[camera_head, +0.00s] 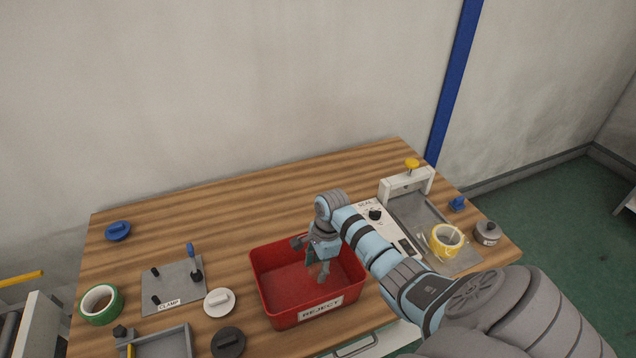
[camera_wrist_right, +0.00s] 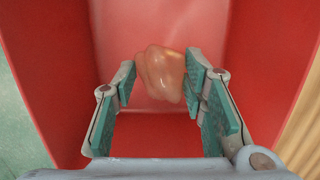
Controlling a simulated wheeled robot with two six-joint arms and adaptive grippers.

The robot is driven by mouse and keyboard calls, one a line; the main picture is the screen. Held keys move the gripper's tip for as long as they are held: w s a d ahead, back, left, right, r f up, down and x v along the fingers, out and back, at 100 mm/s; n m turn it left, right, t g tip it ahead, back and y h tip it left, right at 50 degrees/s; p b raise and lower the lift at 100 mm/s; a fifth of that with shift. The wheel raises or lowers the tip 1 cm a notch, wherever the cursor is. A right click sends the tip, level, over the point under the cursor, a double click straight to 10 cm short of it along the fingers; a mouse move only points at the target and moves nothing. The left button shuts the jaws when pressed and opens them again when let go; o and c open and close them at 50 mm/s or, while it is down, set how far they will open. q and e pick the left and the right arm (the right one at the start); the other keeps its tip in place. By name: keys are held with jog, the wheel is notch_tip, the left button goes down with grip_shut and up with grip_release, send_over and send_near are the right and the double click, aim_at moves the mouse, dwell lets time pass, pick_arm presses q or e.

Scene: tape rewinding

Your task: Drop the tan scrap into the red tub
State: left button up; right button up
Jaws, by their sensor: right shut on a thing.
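The red tub (camera_head: 259,277), labelled REJECT, stands near the front of the wooden table. My right gripper (camera_head: 317,271) points down inside the tub's outline in the head view. In the right wrist view, my right gripper (camera_wrist_right: 161,82) is shut on the tan scrap (camera_wrist_right: 163,73), a small glossy lump between the fingertips. The red tub's walls (camera_wrist_right: 55,60) surround it in that view, with the floor beneath. I cannot make out the scrap clearly in the head view. My left gripper is not in view.
Left of the tub are a CLAMP plate (camera_head: 172,285), a white lid-like disc (camera_head: 219,302), a dark disc (camera_head: 228,343) and a green tape roll (camera_head: 101,304). To the right are a white-framed station (camera_head: 407,186) and a yellow tape roll (camera_head: 446,240). The back of the table is mostly clear.

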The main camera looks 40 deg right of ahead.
notch_tip(320, 180, down, 2)
jog(key=shift+f+b, duration=0.2)
jog(key=shift+b, duration=0.1)
jog(key=shift+f, duration=0.25)
jog(key=shift+f, duration=0.6)
jog(key=o, duration=0.7)
jog(key=shift+o, duration=0.2)
jog(key=shift+r, duration=0.15)
jog(key=r+p, duration=0.1)
jog(key=r, duration=0.3)
jog(key=d+r+p, duration=0.1)
jog(key=r, duration=0.3)
jog(key=r+p, duration=0.1)
jog(key=r, duration=0.4)
jog(key=shift+s+d, duration=0.35)
jog(key=shift+d, duration=0.05)
